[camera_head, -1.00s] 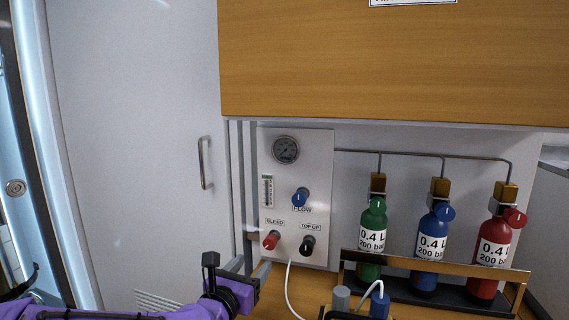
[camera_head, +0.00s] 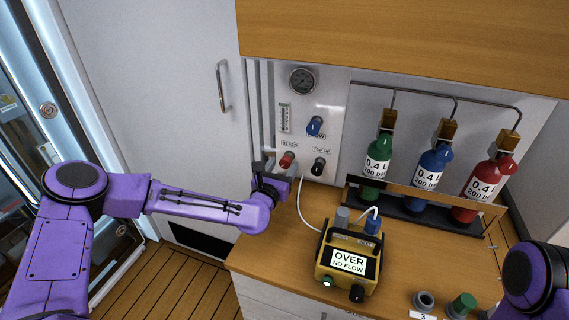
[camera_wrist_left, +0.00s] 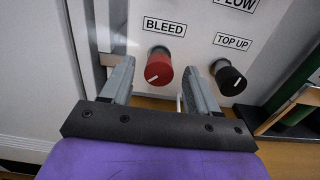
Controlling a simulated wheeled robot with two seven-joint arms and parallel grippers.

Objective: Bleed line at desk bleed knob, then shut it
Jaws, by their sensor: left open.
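The red bleed knob (camera_head: 287,160) sits low on the white panel, under its BLEED label. In the left wrist view the bleed knob (camera_wrist_left: 159,66) has a white pointer line tilted toward the lower left. My left gripper (camera_head: 277,176) is just in front of the panel. In the left wrist view its open fingers (camera_wrist_left: 158,84) frame the red knob with a gap on both sides; I cannot tell how far ahead the knob is. The black top-up knob (camera_wrist_left: 230,78) is just outside the right finger. My right arm shows at the lower right, its gripper out of view.
A blue flow knob (camera_head: 315,126) and a round gauge (camera_head: 303,81) are above. A yellow meter (camera_head: 348,262) reading OVER NO FLOW stands on the wooden desk, joined to a white hose (camera_head: 304,205). Green, blue and red bottles (camera_head: 428,168) stand behind a rail at right.

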